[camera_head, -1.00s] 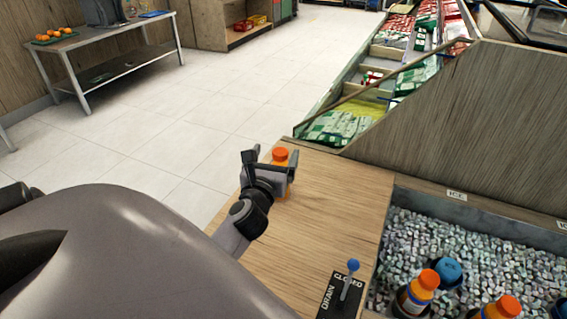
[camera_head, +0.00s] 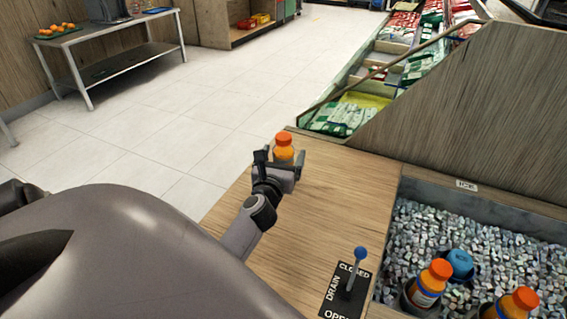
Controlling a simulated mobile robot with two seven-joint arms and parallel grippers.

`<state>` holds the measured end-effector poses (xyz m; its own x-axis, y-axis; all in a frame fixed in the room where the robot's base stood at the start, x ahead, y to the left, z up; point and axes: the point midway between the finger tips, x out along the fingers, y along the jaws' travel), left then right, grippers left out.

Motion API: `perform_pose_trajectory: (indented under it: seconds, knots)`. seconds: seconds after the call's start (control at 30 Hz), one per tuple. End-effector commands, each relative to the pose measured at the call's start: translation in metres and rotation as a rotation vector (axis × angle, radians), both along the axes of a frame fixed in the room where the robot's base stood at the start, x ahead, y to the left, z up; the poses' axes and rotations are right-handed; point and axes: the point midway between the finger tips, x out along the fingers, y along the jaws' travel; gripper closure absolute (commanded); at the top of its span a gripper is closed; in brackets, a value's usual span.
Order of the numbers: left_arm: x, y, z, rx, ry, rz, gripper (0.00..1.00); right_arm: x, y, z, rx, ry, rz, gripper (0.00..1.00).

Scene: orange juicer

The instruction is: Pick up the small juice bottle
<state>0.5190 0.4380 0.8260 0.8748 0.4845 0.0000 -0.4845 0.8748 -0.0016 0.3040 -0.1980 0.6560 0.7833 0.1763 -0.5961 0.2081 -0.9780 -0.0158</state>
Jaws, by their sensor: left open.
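A small juice bottle (camera_head: 284,148) with an orange cap stands upright near the far end of the wooden counter. My left gripper (camera_head: 281,160) is open, with one finger to the left of the bottle and the other to its right. The gripper hides the lower part of the bottle, and I cannot tell whether the fingers touch it. My right gripper is not in view.
An ice bin (camera_head: 410,230) at the right holds ice, two orange-capped bottles (camera_head: 431,280) (camera_head: 514,305) and a blue-capped one (camera_head: 459,264). A drain lever (camera_head: 358,262) stands on the counter. A wooden panel (camera_head: 480,110) rises behind the bin.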

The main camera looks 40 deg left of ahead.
Motion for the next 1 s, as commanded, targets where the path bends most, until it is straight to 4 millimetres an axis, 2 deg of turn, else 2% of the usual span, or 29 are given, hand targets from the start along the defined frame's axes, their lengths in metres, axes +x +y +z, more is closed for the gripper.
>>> perform_pose_trajectory:
  seconds: [0.2, 0.53, 0.73, 0.77, 1.0]
  knots:
    - [0.024, 0.014, 0.0, 0.001, 0.0, 0.001, 0.11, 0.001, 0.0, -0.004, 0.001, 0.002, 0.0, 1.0]
    - [0.028, 0.016, 0.0, 0.001, 0.0, 0.001, 0.11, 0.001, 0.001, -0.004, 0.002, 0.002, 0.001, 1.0]
    - [0.027, 0.016, 0.0, 0.001, 0.0, 0.001, 0.77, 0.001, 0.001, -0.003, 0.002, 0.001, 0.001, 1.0]
    - [0.027, 0.016, 0.0, 0.001, 0.0, 0.001, 0.79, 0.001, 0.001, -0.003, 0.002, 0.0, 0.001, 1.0]
    - [0.028, 0.016, 0.002, 0.002, -0.002, 0.0, 0.79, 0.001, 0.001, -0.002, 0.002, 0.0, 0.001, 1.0]
